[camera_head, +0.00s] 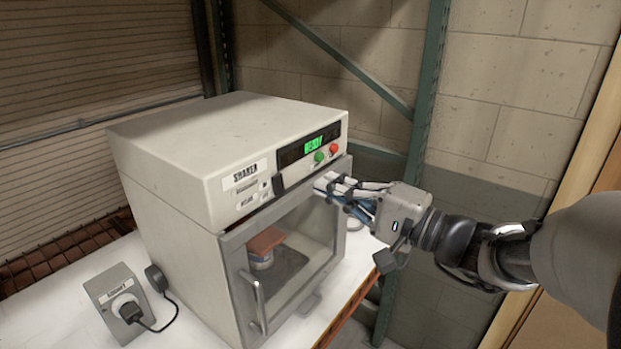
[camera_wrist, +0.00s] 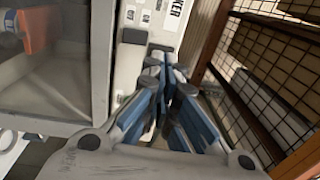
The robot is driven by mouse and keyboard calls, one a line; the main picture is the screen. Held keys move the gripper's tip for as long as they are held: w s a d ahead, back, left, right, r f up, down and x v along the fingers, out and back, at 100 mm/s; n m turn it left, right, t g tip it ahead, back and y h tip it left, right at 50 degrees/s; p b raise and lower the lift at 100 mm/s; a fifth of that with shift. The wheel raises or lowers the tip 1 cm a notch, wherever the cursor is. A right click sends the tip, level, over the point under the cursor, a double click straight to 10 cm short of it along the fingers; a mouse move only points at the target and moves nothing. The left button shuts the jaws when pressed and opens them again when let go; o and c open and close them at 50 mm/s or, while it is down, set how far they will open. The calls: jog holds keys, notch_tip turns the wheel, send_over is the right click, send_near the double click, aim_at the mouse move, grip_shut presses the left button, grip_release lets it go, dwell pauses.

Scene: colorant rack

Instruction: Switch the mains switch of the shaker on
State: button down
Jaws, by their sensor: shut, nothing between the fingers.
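The shaker (camera_head: 185,165) is a beige box on a white bench, with a "SHAKER" label and a display (camera_head: 313,146) showing green characters. A green and a red button sit under the display. A small dark part (camera_head: 278,185) on the front panel beside the labels may be the mains switch; its position is not readable. My gripper (camera_head: 322,184) is shut and empty, in front of the panel's lower edge, right of that part. In the wrist view my gripper (camera_wrist: 167,72) covers part of the panel near the "SHAKER" label (camera_wrist: 176,10). Contact cannot be told.
The glazed shaker door (camera_head: 288,262) is shut, with a handle at its left; a can with an orange-brown top (camera_head: 265,243) stands inside. A grey socket box (camera_head: 117,302) with a plug and cable stands left on the bench. A green rack post (camera_head: 426,110) rises behind my arm.

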jog(key=shift+r+v, duration=0.25)
jog(key=shift+v, duration=0.85)
jog(key=shift+r+v, duration=0.2)
jog(key=shift+v, duration=0.95)
jog(key=shift+d, duration=0.15)
jog(key=s+a+f+n+g+h, duration=0.2)
jog(key=s+a+f+g, duration=0.25)
jog(key=s, duration=0.25)
jog(key=s+a+f+n+g+h, duration=0.25)
jog(key=s+f+g, duration=0.2)
jog(key=s, duration=0.25)
jog(key=s+d+f+n+t+h, duration=0.1)
jog(key=s+d+f+h, duration=0.2)
jog(key=d+h, duration=0.2)
jog(key=s+d+f+n+t+h, duration=0.1)
jog(key=s+d+f+n+h, duration=0.1)
jog(key=s+d+f+h, duration=0.2)
jog(key=d+h, duration=0.1)
jog(key=d, duration=0.2)
jog(key=shift+s+d, duration=0.2)
jog(key=shift+s, duration=0.05)
